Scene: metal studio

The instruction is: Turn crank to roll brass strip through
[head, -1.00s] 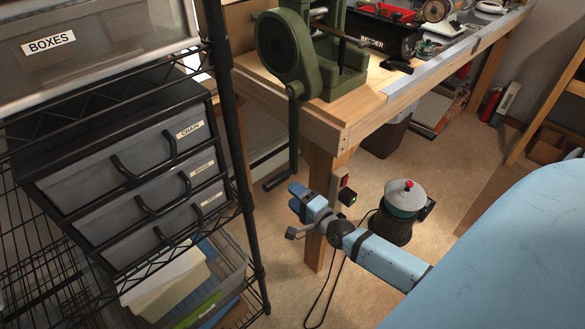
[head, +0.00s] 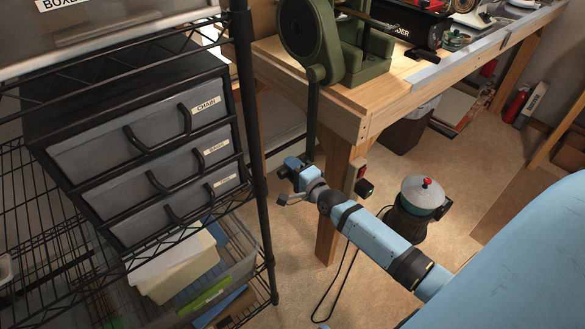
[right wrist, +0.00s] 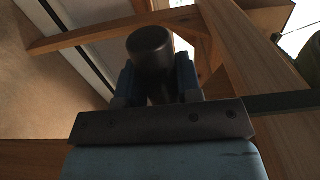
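The green rolling mill (head: 355,50) stands on the wooden bench, its round side housing facing me. Its dark crank arm (head: 312,115) hangs down past the bench's near corner. My right gripper (head: 293,164) is at the crank's lower end, in front of the bench leg. In the right wrist view, the dark round crank handle (right wrist: 150,55) lies between the two fingers and nearly fills the gap. I cannot tell whether they press on it. The brass strip is not clearly visible. My left gripper is not in view.
A black wire shelf (head: 258,190) with labelled drawers (head: 140,150) stands close on the left of my right gripper. The wooden bench (head: 330,105) and its leg are just behind it. A pot-like device (head: 420,200) sits to the right, and a cable hangs below my arm.

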